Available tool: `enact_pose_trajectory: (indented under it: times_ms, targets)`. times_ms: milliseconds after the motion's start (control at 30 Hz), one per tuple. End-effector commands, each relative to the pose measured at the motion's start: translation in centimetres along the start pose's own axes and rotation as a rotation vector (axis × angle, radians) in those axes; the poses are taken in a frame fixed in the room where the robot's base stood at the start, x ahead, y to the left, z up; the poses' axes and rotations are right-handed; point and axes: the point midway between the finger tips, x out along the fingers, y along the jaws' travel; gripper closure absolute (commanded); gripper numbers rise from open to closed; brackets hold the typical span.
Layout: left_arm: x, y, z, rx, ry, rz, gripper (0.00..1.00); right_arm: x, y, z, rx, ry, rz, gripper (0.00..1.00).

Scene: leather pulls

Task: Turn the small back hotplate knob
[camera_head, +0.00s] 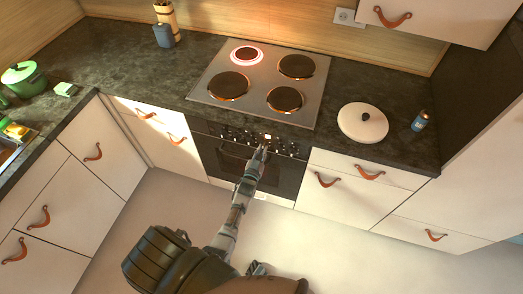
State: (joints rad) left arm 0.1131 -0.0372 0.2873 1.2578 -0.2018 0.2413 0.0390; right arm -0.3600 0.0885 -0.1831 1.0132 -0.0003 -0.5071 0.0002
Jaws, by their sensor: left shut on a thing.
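The hob (211,86) is a steel plate with several round hotplates set in the counter. The small back-left hotplate (245,55) glows with a red ring; the others are dark. The oven front below carries a black control panel (228,133) with a row of small knobs. My left gripper (262,149) is at the middle of this panel, shut on a knob. The held knob is mostly hidden by the fingers, so I cannot tell which one it is. My right gripper is not in view.
A white round lid or dish (363,122) and a blue can (420,121) stand on the dark counter to the right. A green pot (20,77) is at the far left. Drawers with leather pulls flank the oven (228,162). The floor (330,240) in front is clear.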

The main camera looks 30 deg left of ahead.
Motion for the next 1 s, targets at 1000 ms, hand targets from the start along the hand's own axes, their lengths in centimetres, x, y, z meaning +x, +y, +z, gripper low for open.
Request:
enact_pose_trajectory:
  times_ms: [1000]
  targets:
    - [-0.11, 0.02, 0.25, -0.113, -0.006, 0.0, 0.61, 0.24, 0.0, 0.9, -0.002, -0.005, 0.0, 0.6]
